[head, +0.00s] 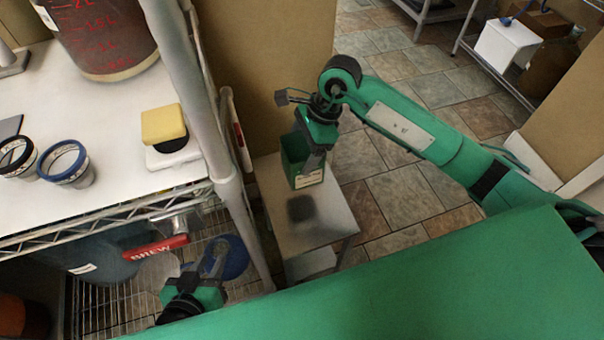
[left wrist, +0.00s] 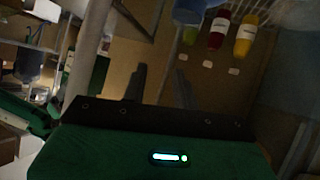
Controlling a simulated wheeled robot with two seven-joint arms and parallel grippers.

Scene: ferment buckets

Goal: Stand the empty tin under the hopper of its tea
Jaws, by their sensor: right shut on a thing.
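The tin (head: 292,162) is a green, box-like container with a pale label near its bottom edge. My right gripper (head: 314,158) is shut on it in the head view and holds it upright or nearly so. It hangs over a small metal table (head: 325,225), with a dark shadow on the tabletop below. My left gripper (head: 203,262) is low by the wire rack, its two fingers apart and empty in the left wrist view (left wrist: 159,85). I cannot identify a hopper for certain; the left wrist view shows red (left wrist: 219,30) and yellow (left wrist: 245,36) containers above pale labels.
A white counter (head: 100,190) at left carries a large jar (head: 105,40), two ring-topped cups and a yellow block (head: 163,125). A grey post (head: 205,100) stands between counter and small table. A red BREW handle (head: 155,250) juts out below. Tiled floor behind is open.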

